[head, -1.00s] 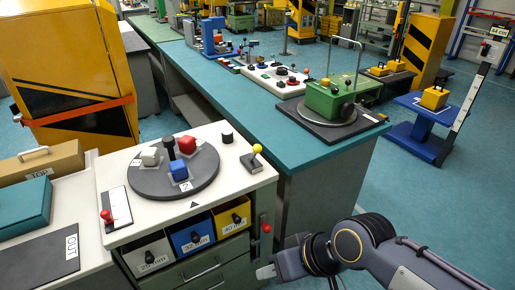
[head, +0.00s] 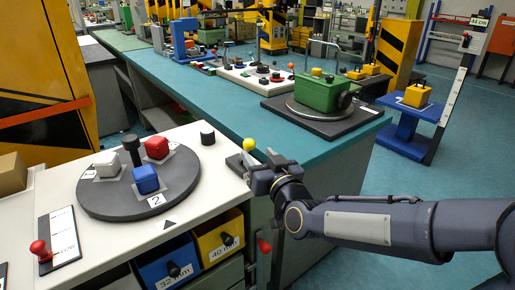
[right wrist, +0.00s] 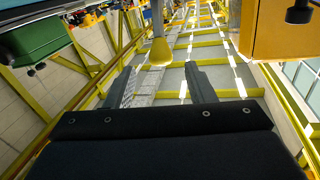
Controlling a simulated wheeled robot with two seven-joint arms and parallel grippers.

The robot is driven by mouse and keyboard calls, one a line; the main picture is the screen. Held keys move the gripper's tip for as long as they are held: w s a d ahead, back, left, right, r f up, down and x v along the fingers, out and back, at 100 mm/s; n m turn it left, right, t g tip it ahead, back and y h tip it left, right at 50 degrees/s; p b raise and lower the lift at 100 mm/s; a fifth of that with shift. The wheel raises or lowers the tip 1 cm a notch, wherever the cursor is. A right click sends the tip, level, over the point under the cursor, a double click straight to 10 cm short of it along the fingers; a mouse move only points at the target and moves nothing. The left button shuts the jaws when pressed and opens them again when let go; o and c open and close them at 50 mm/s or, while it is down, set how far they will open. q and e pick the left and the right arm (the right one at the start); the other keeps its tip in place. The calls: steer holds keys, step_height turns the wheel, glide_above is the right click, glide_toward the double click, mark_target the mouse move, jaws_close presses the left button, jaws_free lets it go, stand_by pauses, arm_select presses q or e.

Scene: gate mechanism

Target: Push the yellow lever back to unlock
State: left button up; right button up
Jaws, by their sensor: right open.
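The yellow lever knob (head: 249,144) stands on a small grey base (head: 238,165) at the right edge of the white cabinet top. My right gripper (head: 253,168) is beside it at the cabinet's right corner, just in front of and below the knob, and partly hides the base. In the right wrist view the yellow knob (right wrist: 160,52) shows on its grey stem, beyond and between the two spread fingertips (right wrist: 158,88). The gripper is open with nothing held. I cannot tell whether a finger touches the lever. My left gripper is not in view.
A dark turntable (head: 110,200) with white, red and blue blocks lies to the left on the cabinet top. A red handle (head: 264,246) sticks out below my gripper. A green box (head: 323,92) stands on the teal bench behind.

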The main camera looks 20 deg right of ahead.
mark_target(251, 147)
steer(key=w, duration=0.6)
steer(key=shift+w+a, duration=0.25)
steer(key=shift+a, duration=0.15)
jaws_close()
